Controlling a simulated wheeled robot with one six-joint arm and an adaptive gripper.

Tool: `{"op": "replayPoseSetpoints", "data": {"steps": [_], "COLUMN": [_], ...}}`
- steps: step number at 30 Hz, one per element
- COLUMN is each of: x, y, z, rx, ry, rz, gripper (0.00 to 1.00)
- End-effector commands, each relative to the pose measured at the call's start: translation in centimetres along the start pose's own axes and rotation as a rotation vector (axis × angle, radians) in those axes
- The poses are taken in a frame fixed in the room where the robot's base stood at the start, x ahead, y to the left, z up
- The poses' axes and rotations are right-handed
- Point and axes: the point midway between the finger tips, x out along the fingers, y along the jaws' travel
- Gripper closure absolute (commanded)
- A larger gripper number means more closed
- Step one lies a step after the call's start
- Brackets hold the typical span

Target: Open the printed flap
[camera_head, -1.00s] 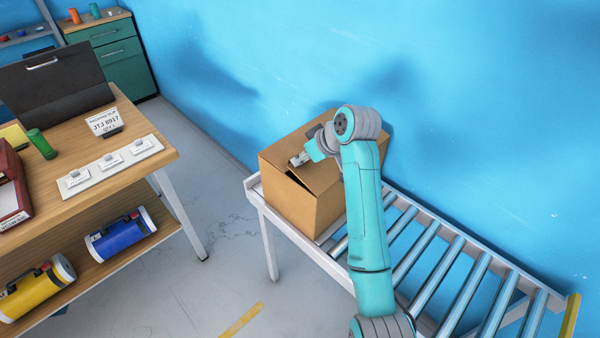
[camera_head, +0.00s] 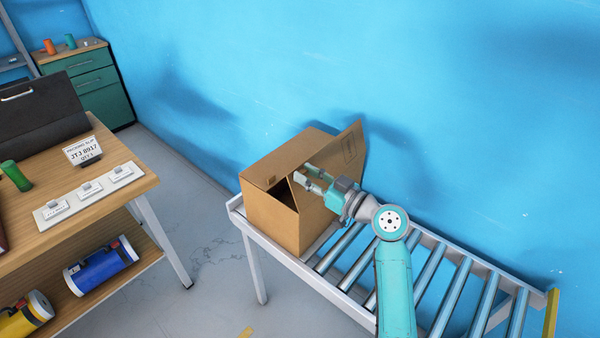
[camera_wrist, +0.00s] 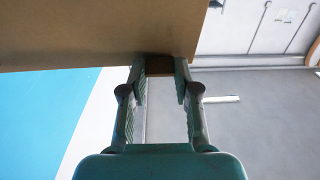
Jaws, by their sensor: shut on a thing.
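A brown cardboard box (camera_head: 270,215) stands at the left end of the roller conveyor. Its printed flap (camera_head: 349,150), with a small dark printed mark, stands raised and tilted on the box's right side. A dark gap shows between it and the other top flap (camera_head: 285,155), which lies flat. My gripper (camera_head: 305,177) is at the raised flap's near side, its jaws shut on the flap. In the wrist view, the fingers (camera_wrist: 160,72) close on a small brown piece of the cardboard (camera_wrist: 90,30). The exact contact is partly hidden.
The roller conveyor (camera_head: 425,268) is empty right of the box. A blue wall (camera_head: 450,90) stands close behind. A wooden workbench (camera_head: 130,190) with a label stand and white holders is at left, with blue and yellow canisters on its lower shelf.

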Motion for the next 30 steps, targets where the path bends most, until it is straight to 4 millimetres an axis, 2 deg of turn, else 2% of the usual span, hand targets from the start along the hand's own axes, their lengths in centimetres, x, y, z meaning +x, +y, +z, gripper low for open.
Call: {"op": "replayPoseSetpoints", "data": {"steps": [7,14,30], "x": [-1.7,-3.2,-3.2], "y": [0.0,0.0,-0.1], "z": [0.2,0.5,0.9], "rx": [0.003,0.000,0.004], "ry": [0.159,0.160,0.151], "rz": [0.001,0.000,-0.002], "gripper": [1.00,1.00,1.00]}}
